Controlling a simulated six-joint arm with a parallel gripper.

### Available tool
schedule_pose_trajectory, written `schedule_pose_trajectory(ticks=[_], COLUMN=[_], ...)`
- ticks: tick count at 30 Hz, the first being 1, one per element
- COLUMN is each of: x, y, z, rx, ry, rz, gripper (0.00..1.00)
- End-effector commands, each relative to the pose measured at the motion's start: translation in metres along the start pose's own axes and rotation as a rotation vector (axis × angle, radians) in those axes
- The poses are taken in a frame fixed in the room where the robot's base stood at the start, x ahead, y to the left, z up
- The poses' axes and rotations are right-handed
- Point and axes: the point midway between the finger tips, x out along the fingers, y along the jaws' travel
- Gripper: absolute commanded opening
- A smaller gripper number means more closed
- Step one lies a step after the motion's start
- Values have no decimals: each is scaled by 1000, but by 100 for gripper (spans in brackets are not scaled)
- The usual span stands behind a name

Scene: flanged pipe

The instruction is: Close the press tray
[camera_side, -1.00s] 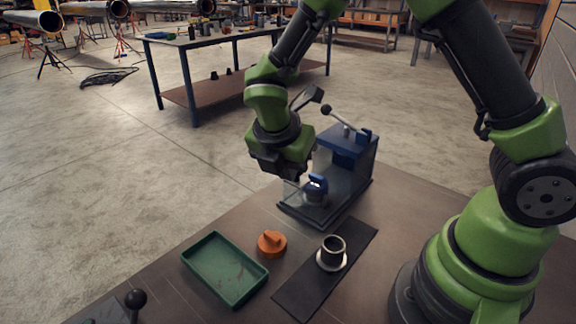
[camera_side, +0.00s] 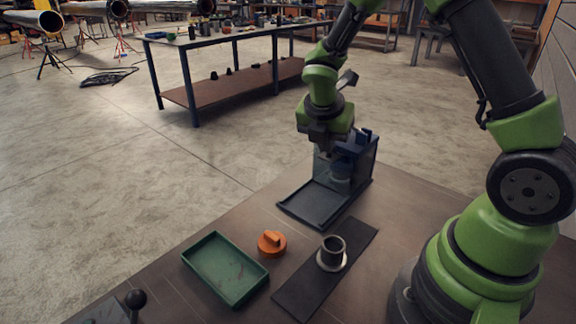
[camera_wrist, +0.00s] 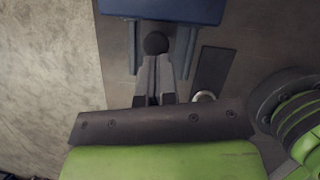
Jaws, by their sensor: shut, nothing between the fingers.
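The blue press (camera_side: 365,150) stands at the back of the bench on a dark base (camera_side: 308,205). The front of the base is bare. A blue-grey part (camera_side: 341,170), seemingly the tray's load, is back under the press head, partly hidden by my wrist. My gripper (camera_side: 326,153) is shut and empty, close in front of the press. In the wrist view my fingers (camera_wrist: 155,82) are together, just below a round black knob (camera_wrist: 155,43); I cannot tell whether they touch it. The blue press top (camera_wrist: 165,10) is above, with a rail on each side.
An orange knobbed cap (camera_side: 271,243), a green tray (camera_side: 225,268) and a flanged pipe (camera_side: 332,254) on a black mat (camera_side: 298,292) stand nearer the front. A black ball-topped lever (camera_side: 135,300) is at the bottom left. The bench left of the press ends at its edge.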

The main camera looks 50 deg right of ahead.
Motion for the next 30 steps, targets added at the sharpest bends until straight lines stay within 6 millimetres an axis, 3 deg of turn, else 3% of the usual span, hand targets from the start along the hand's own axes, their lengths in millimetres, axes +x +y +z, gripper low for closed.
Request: schedule_pose_trajectory(ticks=[5, 11, 21, 30], x=[-2, -14, -89, -121], y=[0, 1, 1, -4], z=[-4, -35, -37, -37], rx=[-3, -9, 1, 69], ry=[0, 1, -1, 15], rz=[1, 3, 7, 16], gripper=[0, 0, 0, 0])
